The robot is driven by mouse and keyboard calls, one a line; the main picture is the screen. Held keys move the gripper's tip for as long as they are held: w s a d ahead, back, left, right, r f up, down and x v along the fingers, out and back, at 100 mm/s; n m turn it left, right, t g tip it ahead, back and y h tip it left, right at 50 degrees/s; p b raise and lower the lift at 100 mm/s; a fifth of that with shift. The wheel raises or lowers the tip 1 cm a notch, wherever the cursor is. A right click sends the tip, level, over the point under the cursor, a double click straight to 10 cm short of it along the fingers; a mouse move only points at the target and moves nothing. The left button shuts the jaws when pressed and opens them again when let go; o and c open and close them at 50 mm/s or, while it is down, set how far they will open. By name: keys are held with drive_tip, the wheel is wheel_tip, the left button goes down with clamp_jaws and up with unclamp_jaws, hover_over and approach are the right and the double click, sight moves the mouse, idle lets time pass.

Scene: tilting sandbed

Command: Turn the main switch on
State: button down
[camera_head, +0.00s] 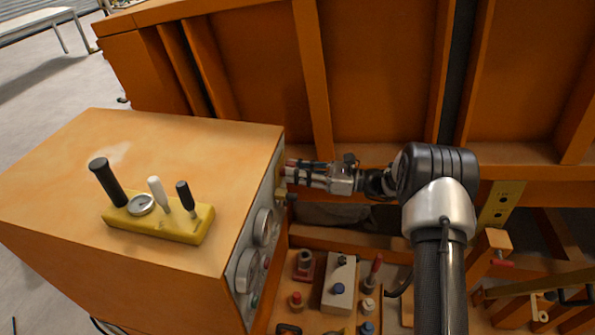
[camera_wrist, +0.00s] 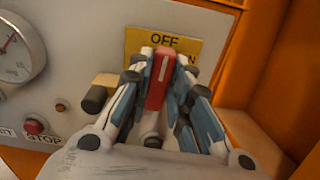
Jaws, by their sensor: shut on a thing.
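The main switch has a red handle (camera_wrist: 159,80) in front of a yellow plate (camera_wrist: 178,40) on the panel, in the wrist view. The plate reads OFF at the top, and an N shows at its right, the rest of that word being hidden by the handle and fingers. My gripper (camera_wrist: 160,88) is shut on the red handle, one finger on each side. The handle stands upright, pointing toward OFF. In the head view my gripper (camera_head: 290,170) reaches left to the side panel of the orange cabinet, and its fingers largely hide the switch there.
A gauge (camera_wrist: 15,50) and a red STOP button (camera_wrist: 34,125) sit left of the switch. An orange wall (camera_wrist: 275,70) stands close at the right. The cabinet (camera_head: 150,165) carries a yellow lever block (camera_head: 155,221). Several small controls stand below my arm.

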drive_tip(key=shift+w+d+f+m+p, duration=0.1)
drive_tip(key=shift+m+p, duration=0.7)
drive_tip(key=shift+m, duration=2.05)
drive_tip(key=shift+w+a+f+m+p, duration=0.15)
drive_tip(key=shift+m+p, duration=0.6)
drive_tip(key=shift+m, duration=2.15)
drive_tip(key=shift+w+d+f+m+p, duration=0.15)
drive_tip(key=shift+m+p, duration=0.65)
drive_tip(key=shift+m, duration=2.05)
drive_tip(key=shift+s, duration=0.1)
drive_tip(key=c, duration=1.5)
unclamp_jaws()
drive_tip(key=d, duration=0.4)
drive_tip(key=s+d, duration=0.1)
drive_tip(key=d, duration=0.3)
drive_tip(key=s+d, duration=0.1)
drive_tip(key=d, duration=0.2)
drive_tip(key=shift+s+d, duration=0.1)
drive_tip(key=shift+d, duration=0.3)
